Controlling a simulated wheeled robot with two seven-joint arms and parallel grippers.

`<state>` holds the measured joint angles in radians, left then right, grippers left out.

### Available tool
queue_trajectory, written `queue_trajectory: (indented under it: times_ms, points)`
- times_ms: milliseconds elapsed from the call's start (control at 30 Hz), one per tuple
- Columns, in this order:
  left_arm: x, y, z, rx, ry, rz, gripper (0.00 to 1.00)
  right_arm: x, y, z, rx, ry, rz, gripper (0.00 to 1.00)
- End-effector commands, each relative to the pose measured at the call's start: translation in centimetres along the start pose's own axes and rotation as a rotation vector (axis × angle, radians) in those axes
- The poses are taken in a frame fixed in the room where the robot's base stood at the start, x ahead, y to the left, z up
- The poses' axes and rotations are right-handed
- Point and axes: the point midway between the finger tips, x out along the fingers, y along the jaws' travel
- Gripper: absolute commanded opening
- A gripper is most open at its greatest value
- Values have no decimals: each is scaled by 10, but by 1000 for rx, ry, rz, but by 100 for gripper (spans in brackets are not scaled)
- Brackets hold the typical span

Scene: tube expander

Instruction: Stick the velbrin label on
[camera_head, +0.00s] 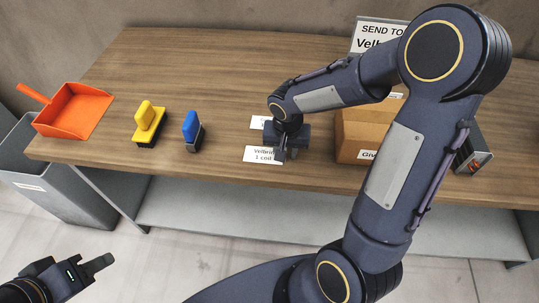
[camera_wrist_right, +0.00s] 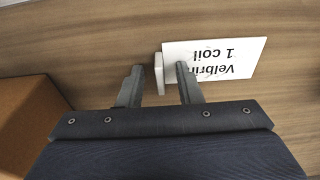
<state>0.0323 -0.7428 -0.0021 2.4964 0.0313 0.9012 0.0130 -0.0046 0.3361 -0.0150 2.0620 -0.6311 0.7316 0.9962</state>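A white label card (camera_head: 263,154) reading "Velbrin 1 coil" lies flat on the table, below and left of my right gripper (camera_head: 287,153). In the right wrist view the card (camera_wrist_right: 225,60) appears upside down, and a small white upright tab (camera_wrist_right: 158,74) stands at its left end. My right gripper (camera_wrist_right: 160,75) is open, with its fingers on either side of the tab and gaps showing. The right finger overlaps the card's edge in the picture. A cardboard box (camera_head: 358,133) stands to the right. My left gripper (camera_head: 97,265) is away from the table at lower left; its finger gap is not clear.
Another white card (camera_head: 260,122) lies behind the gripper. A sign (camera_head: 372,34) reading "SEND TO Velb..." stands behind the box, partly hidden by my right arm. A grey bin (camera_head: 65,196) stands beside the table.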

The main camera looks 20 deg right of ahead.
Motion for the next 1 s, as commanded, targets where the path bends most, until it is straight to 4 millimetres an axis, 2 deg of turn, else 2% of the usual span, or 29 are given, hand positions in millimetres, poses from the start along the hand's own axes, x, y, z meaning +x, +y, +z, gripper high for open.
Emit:
queue_trajectory:
  times_ms: [33, 233, 533, 1000]
  points:
    - [0, 0, 0, 0, 0, 0, 36, 0, 0, 0, 0, 0, 0, 25]
    - [0, 0, 0, 0, 0, 0, 36, 0, 0, 0, 0, 0, 0, 0]
    - [-3, 1, -1, 0, 0, 0, 36, -4, 0, -1, 0, 1, 0, 0]
    - [-19, 9, -10, 0, 0, 0, 36, -32, 0, -4, 1, 0, -1, 0]
